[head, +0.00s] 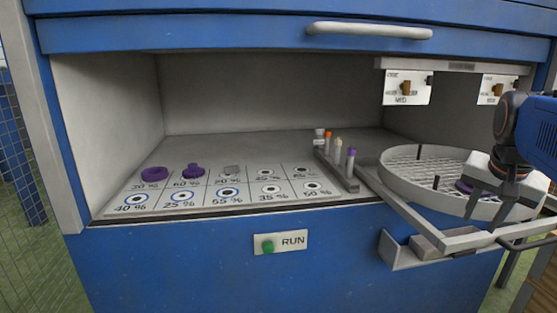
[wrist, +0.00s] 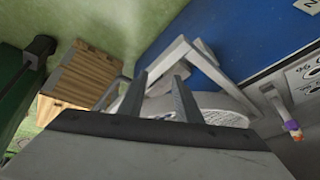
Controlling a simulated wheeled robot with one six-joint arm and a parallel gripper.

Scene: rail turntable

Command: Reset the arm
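My gripper (head: 483,214) is at the right of the head view, in front of the round grey turntable (head: 402,161) and hiding part of its right side. Its two fingers point down and stand apart with nothing visible between them. In the wrist view my gripper (wrist: 160,82) also shows open and empty, with the turntable (wrist: 225,117) and its grey frame beyond the fingers. My blue and dark arm comes in from the right edge of the head view.
A purple piece (head: 463,186) lies on the turntable beside my gripper. A marked panel (head: 225,182) holds purple and grey pieces. Several capped tubes stand in a rack (head: 335,168). A RUN button plate (head: 281,243) is on the blue front. A wooden crate (wrist: 84,77) stands beyond.

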